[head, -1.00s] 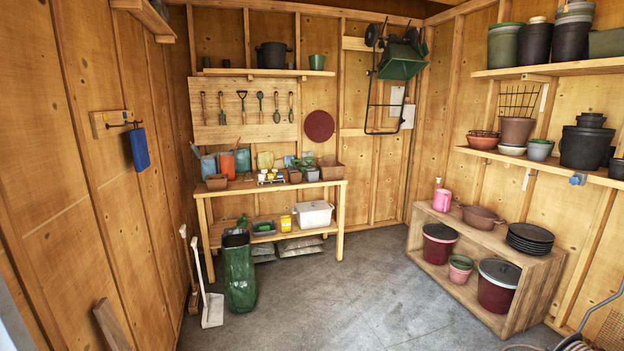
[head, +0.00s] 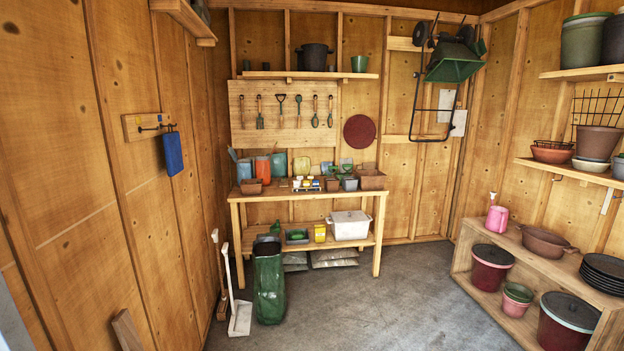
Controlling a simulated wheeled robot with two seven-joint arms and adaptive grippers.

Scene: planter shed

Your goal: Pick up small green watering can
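A small green object (head: 275,228) shows on the lower shelf of the workbench, just above and behind the tall green bag. It may be the small green watering can, but it is partly hidden and too small to be sure. Small green shapes (head: 346,166) also show among the pots at the right of the bench top; I cannot tell what they are. Neither of my grippers is in view.
The wooden workbench (head: 379,192) stands at the back wall. The green bag (head: 269,290) and a white long-handled dustpan (head: 240,318) stand before its left end. A low shelf (head: 462,262) with pots and a pink can (head: 497,219) is at right. The floor (head: 370,305) between is clear.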

